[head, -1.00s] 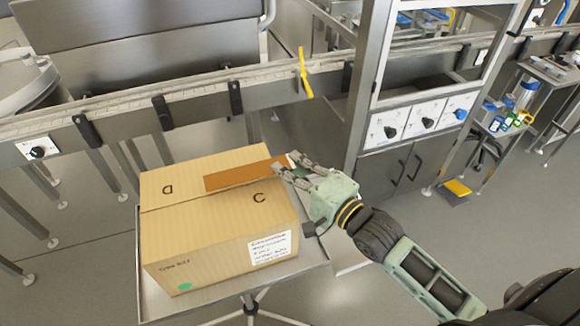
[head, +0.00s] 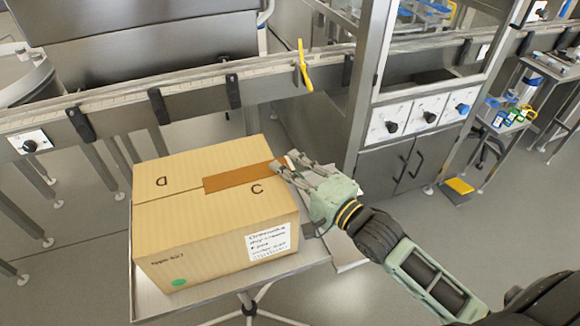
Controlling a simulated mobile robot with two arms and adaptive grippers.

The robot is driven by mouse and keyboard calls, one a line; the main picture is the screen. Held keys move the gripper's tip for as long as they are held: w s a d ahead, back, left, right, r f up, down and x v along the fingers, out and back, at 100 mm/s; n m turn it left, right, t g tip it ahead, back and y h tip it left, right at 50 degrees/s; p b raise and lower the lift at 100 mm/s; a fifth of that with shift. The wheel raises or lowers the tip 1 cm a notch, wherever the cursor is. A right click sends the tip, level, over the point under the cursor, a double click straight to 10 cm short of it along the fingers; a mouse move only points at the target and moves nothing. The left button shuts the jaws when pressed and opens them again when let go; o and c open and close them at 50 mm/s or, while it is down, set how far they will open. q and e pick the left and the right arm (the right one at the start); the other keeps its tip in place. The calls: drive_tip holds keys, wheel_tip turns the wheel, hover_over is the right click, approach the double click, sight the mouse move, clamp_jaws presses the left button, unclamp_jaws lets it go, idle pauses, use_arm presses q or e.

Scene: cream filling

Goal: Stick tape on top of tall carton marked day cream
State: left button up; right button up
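The cardboard carton (head: 190,212) stands closed on a metal stand, with "D" and "C" on its top flaps. A brown strip of tape (head: 240,178) is at the carton top along the middle seam, running towards the right edge. I cannot tell if its whole length touches the cardboard. My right gripper (head: 285,163) is at the tape's right end, its fingertips on either side of that end. Whether they grip it is unclear. My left gripper is out of view.
The stand's tray (head: 200,303) shows bare metal in front of the carton. A conveyor rail (head: 195,88) with a yellow lever (head: 302,68) runs behind. A steel cabinet (head: 395,175) with knobs stands to the right. A side table with coloured items is further right.

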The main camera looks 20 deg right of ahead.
drive_tip(key=o, duration=0.3)
drive_tip(key=shift+o, duration=0.2)
drive_tip(key=shift+s, duration=0.1)
drive_tip(key=v, duration=1.2)
